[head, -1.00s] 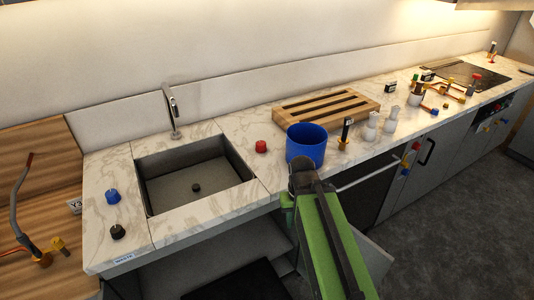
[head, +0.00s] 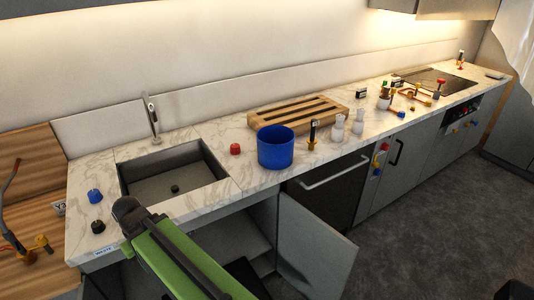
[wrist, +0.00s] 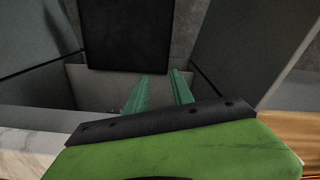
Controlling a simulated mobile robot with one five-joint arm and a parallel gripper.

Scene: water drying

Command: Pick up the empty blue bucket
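The blue bucket (head: 276,151) stands upright on the marble counter (head: 222,196), right of the sink and near the front edge. Its open top shows only blue inner wall; the bottom is hidden. My green arm reaches up to the left in the head view, its dark end in front of the sink's front left corner. The arm is clear of the bucket, to its left. In the wrist view my gripper (wrist: 160,84) shows two green fingers apart with nothing between them. The bucket is not in the wrist view.
The sink (head: 172,178) has a tap (head: 153,118) behind it. A red knob (head: 235,149), a wooden board (head: 298,114), a black-handled item (head: 312,134) and white bottles (head: 338,128) surround the bucket. An open cabinet door (head: 308,248) juts out below the counter.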

